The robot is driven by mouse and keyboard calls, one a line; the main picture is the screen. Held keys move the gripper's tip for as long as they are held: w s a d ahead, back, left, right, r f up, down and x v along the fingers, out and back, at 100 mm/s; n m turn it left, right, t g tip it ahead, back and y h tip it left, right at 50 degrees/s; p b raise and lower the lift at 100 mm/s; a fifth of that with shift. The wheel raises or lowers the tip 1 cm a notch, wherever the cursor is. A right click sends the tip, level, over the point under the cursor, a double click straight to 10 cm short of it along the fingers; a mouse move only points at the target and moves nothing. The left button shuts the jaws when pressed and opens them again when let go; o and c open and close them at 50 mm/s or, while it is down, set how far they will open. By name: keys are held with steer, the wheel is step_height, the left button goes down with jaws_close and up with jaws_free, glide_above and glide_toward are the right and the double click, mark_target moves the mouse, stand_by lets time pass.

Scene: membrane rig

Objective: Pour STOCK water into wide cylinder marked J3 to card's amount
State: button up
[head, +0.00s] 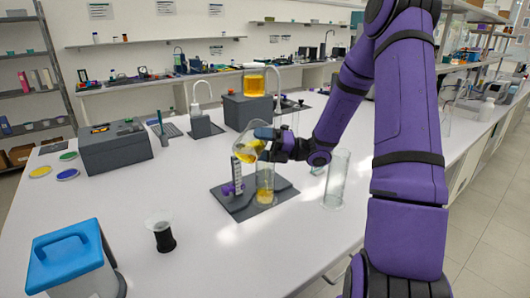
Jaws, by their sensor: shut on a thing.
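My gripper (264,144) is shut on a clear beaker (248,149) that holds yellow liquid. The beaker is tilted, low to the left, above a clear upright cylinder (265,172) on a dark base plate (239,207). A little yellow liquid lies at the bottom of this cylinder. I cannot tell whether a stream is falling. A wider clear cylinder (337,178) stands to the right on the bench and looks empty. A pale upright strip with marks (237,176) stands at the left of the plate by a purple part. No J3 or STOCK marking is readable, and no card's amount can be read.
A blue-lidded box (70,250) and a dark-based small cup (163,235) stand at the front left. A grey box (115,148) and coloured discs (67,174) lie farther left. Behind, a vessel of amber liquid (254,82) sits on a dark block.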

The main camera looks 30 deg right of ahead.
steer(key=shift+w+d+r+m+t, duration=0.25)
steer(key=shift+d+r+m+t, duration=0.15)
steer(key=shift+m, duration=0.3)
stand_by(0.6)
steer(key=shift+s+a+f, duration=0.15)
steer(key=shift+a, duration=0.05)
steer(key=n, duration=0.1)
steer(key=s+a+f+n+g, duration=0.1)
steer(key=n, duration=0.1)
steer(key=shift+a+f+h, duration=0.2)
steer(key=shift+h, duration=0.1)
steer(key=shift+w+f+n+g+h, duration=0.1)
steer(key=shift+f+n+g+h, duration=0.45)
steer(key=shift+n, duration=0.85)
stand_by(0.7)
